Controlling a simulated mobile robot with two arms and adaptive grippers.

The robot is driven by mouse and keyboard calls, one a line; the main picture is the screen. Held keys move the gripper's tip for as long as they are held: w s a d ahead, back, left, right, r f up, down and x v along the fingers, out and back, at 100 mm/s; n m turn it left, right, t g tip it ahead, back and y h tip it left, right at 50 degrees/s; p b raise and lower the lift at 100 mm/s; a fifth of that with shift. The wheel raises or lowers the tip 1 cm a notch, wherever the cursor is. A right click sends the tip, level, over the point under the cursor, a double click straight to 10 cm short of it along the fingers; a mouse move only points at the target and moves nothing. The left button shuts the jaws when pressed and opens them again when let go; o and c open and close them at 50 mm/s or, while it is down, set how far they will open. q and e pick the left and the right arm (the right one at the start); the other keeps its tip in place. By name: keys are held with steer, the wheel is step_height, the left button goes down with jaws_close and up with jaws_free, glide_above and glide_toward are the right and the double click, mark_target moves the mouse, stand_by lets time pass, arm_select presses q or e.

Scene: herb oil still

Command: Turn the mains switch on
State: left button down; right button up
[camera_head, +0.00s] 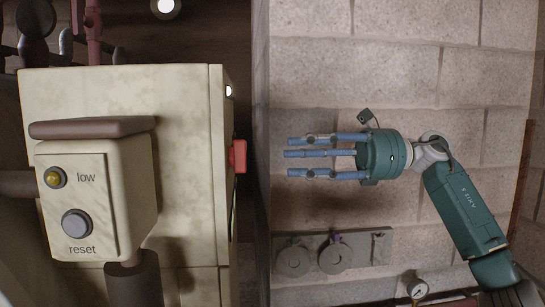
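A red part (238,157), perhaps the mains switch, sticks out from the right side of a cream cabinet (180,120). It is seen edge-on, so its position, on or off, cannot be told. My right gripper (288,157) comes in from the right with its blue fingers pointing left. Its fingers are straight, apart and empty. In the picture it is to the right of the red part, with a gap between them. My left gripper is not in view.
A box (130,200) on the cabinet's front has a yellow lamp (54,178) marked "low" and a grey button (76,223) marked "reset". Round grey fittings (336,257) and a gauge (418,289) are low by the block wall (400,50). Pipes stand at top left.

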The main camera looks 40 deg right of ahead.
steer(key=shift+v, duration=1.6)
